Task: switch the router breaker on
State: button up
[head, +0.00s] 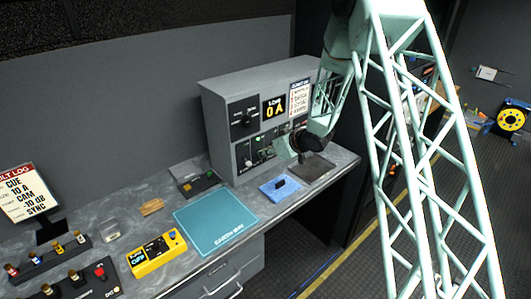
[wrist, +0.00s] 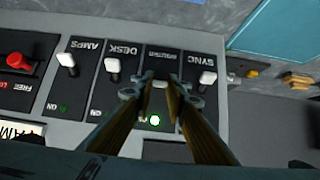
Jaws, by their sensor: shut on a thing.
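The breaker panel (wrist: 145,65) appears upside down in the wrist view, with levers marked AMPS (wrist: 66,60), DESK (wrist: 112,65) and SYNC (wrist: 207,78). Between DESK and SYNC is the router breaker (wrist: 159,84); its lever is mostly hidden between my fingertips. My gripper (wrist: 160,92) is shut on this lever. A bright white-green lamp (wrist: 155,119) shows below it, between my fingers. The lamps by AMPS and DESK look dim green. In the head view my gripper (head: 298,148) is at the front of the grey equipment rack (head: 222,130), and hides part of its lower panel.
On the desk are a blue cloth-like mat (head: 215,217), a yellow box (head: 156,253), a small blue pad (head: 271,191) and a dark pad (head: 310,169). A sign (head: 28,192) stands at left.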

jog(key=o, duration=0.9)
jog(key=shift+c, duration=0.2)
jog(key=v, duration=1.2)
dwell(0.4)
